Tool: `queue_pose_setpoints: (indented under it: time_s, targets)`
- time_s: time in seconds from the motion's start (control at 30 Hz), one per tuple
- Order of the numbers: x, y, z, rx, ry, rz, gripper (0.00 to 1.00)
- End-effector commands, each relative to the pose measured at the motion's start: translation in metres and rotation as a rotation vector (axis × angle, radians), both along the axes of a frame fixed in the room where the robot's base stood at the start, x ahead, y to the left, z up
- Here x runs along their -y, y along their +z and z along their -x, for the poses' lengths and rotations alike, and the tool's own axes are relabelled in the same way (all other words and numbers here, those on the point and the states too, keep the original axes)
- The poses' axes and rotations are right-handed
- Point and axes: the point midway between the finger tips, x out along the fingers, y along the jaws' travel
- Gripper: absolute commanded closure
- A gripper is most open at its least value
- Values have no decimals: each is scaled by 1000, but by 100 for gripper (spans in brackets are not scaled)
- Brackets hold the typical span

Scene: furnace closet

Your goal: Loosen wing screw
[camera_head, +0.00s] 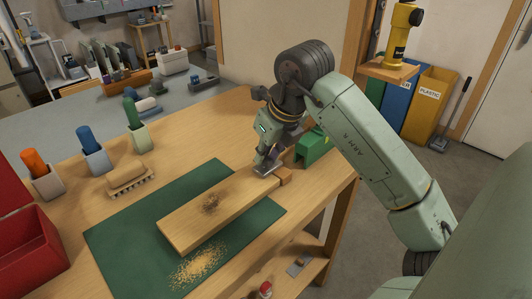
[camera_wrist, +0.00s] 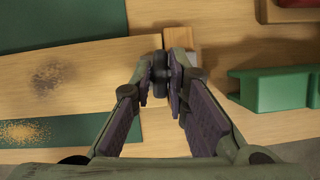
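The wing screw (camera_wrist: 160,74) shows in the wrist view as a small dark, rounded piece at the end of a wooden board (camera_wrist: 80,70). My gripper (camera_wrist: 161,82) has its fingers on both sides of it, with the pads seeming to touch it. In the head view my gripper (camera_head: 265,168) points down at the far right end of the board (camera_head: 205,215), and the screw is hidden there by the fingers. A small wooden block (camera_head: 285,175) sits at that board end.
The board lies on a green mat (camera_head: 125,245) with sawdust (camera_head: 197,265). A green tool body (camera_head: 313,146) stands close right of my gripper. A brush (camera_head: 127,178), several handled tools in holders and a red box (camera_head: 28,240) stand on the left of the workbench.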

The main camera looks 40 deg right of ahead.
Motion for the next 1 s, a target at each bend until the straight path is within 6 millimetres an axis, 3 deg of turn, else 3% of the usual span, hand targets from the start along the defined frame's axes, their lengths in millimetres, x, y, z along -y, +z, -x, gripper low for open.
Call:
queue_pose_setpoints:
  time_s: [0.2,0.57,0.67,1.0]
  targets:
    - [0,0,0,0,0,0,68]
    - [0,4,2,1,-2,1,68]
    - [1,15,6,2,-3,3,68]
    - [0,81,33,1,-3,3,68]
